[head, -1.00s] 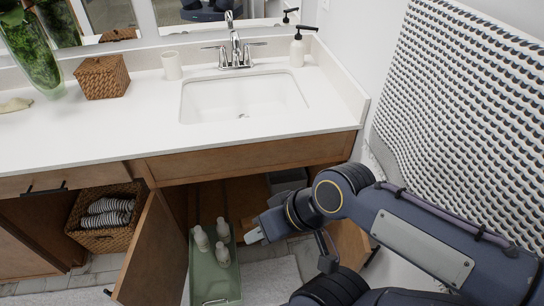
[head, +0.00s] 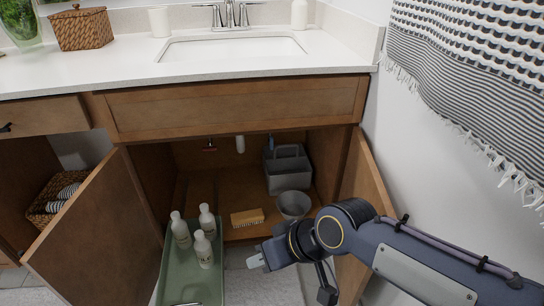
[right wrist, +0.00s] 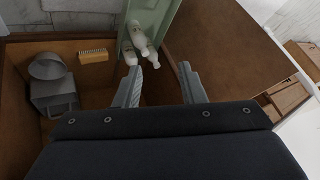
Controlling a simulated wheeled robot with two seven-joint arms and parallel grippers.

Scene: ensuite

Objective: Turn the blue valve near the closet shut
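A small red-handled valve (head: 210,147) shows on the back wall inside the open cabinet under the sink. A small bluish shape (head: 271,142) stands further right on that wall, behind the grey caddy (head: 287,172); it may be the blue valve, but it is small and partly hidden. My right gripper (head: 256,262) is in front of the cabinet opening, low and well short of both. In the right wrist view its two fingers (right wrist: 158,76) are apart with nothing between them. No valve can be made out in that view. My left gripper is not in view.
A grey bucket (head: 293,205) and a brush (head: 247,217) lie on the cabinet floor. A green tray (head: 178,268) with several white bottles (head: 204,249) stands before the opening. Open doors flank it left (head: 85,235) and right (head: 362,190). A white drain pipe (head: 240,144) hangs at the back.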

